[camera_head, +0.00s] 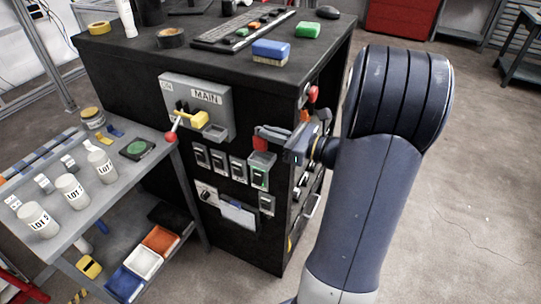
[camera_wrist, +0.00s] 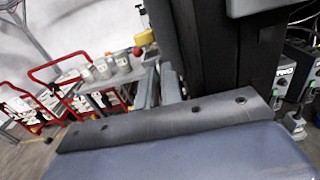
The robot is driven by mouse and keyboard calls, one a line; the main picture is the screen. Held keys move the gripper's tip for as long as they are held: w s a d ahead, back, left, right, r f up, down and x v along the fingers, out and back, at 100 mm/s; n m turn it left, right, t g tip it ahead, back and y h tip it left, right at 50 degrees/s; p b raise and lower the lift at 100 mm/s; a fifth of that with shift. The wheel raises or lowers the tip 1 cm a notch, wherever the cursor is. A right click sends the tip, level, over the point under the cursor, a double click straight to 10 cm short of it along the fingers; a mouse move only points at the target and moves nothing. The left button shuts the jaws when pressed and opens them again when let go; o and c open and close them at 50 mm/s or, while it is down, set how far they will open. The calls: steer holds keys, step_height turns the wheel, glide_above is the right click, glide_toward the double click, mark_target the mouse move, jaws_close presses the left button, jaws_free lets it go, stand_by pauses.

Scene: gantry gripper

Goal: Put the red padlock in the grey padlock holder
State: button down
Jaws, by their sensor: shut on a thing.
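My gripper (camera_head: 272,134) is in front of the dark cabinet's face, right of the grey MAIN panel. It is shut on a small red thing, the red padlock (camera_head: 260,144), which hangs at the fingertips above the green-edged switch box. In the wrist view my gripper's fingers (camera_wrist: 159,88) show beyond the wrist plate, but I cannot make out the padlock there. The MAIN panel (camera_head: 181,91) has a yellow handle and a grey tray-like ledge (camera_head: 217,134) at its lower right. I cannot tell for sure whether this ledge is the grey padlock holder.
Several switch boxes (camera_head: 219,160) line the cabinet face below the panel. A lever with a red knob (camera_head: 170,137) sticks out at the panel's left. A grey cart (camera_head: 120,184) with white bottles stands left, with coloured bins below. A keyboard (camera_head: 243,30) lies on the cabinet top.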

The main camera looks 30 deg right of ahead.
mark_target(267, 147)
steer(key=shift+f+b, duration=1.95)
steer(key=shift+f, duration=0.4)
steer(key=shift+r, duration=0.1)
steer(key=c, duration=2)
jaws_free()
steer(key=shift+f, duration=0.25)
steer(key=shift+c, duration=0.2)
steer(key=o, duration=0.5)
steer(key=shift+c, duration=0.2)
steer(key=shift+r, duration=0.1)
